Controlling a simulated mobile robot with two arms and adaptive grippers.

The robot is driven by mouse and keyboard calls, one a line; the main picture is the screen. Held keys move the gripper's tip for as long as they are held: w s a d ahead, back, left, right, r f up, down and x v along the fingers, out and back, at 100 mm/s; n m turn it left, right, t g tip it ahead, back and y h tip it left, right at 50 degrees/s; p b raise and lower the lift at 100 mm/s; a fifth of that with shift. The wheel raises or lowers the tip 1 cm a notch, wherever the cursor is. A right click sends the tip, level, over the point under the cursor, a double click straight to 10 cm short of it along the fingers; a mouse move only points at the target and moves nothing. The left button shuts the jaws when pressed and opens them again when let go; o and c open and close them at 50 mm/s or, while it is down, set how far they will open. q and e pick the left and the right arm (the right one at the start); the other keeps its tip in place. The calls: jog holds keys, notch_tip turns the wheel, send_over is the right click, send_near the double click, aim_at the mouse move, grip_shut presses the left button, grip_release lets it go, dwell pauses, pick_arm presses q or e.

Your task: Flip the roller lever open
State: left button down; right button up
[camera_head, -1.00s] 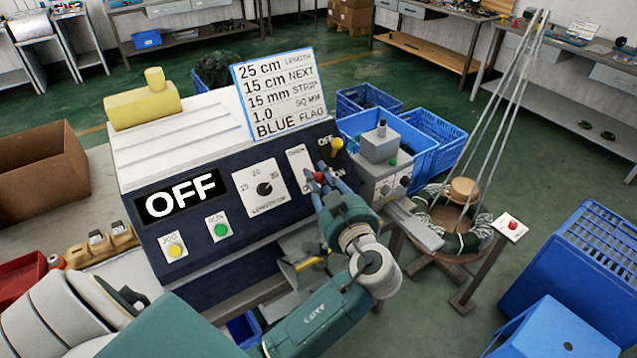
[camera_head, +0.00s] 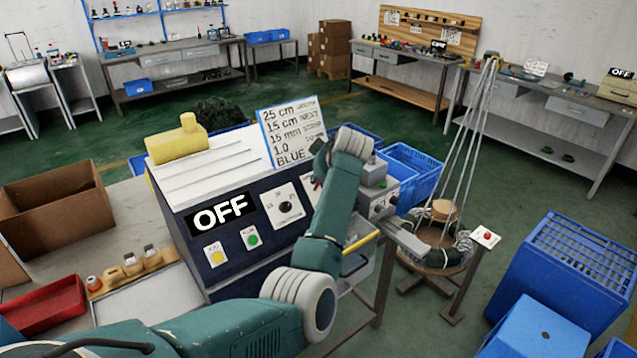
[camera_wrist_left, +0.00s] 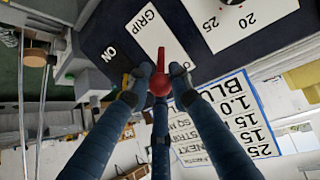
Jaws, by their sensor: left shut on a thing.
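The roller lever is a red lever with a round red knob (camera_wrist_left: 160,84), on a white plate marked GRIP (camera_wrist_left: 150,25) in the left wrist view. My left gripper (camera_wrist_left: 158,80) has its dark blue fingers closed around the knob. In the head view, only a small red bit of the lever (camera_head: 316,184) shows beside my left arm. My left gripper (camera_head: 319,178) is mostly hidden there behind my teal forearm and wrist. My right gripper is in neither view.
The dark machine front carries an OFF display (camera_head: 222,213), a yellow button (camera_head: 217,257), a green button (camera_head: 252,239) and a length dial (camera_head: 285,206). A sign board (camera_head: 292,135) stands on top. Blue crates (camera_head: 412,175) stand behind at right.

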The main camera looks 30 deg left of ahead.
pick_arm(q)
jog(key=shift+w+a+r+h+p, duration=0.2)
jog(key=shift+a+r+h+p, duration=0.2)
jog(key=shift+h+p, duration=0.25)
jog(key=shift+a+f+g, duration=0.1)
jog(key=shift+a+g, duration=0.05)
jog(key=shift+g, duration=0.15)
jog(key=c, duration=1.6)
grip_release()
jog(key=shift+o, duration=0.2)
jog(key=shift+w+a, duration=0.1)
jog(key=v, duration=1.2)
jog(key=shift+a, duration=0.2)
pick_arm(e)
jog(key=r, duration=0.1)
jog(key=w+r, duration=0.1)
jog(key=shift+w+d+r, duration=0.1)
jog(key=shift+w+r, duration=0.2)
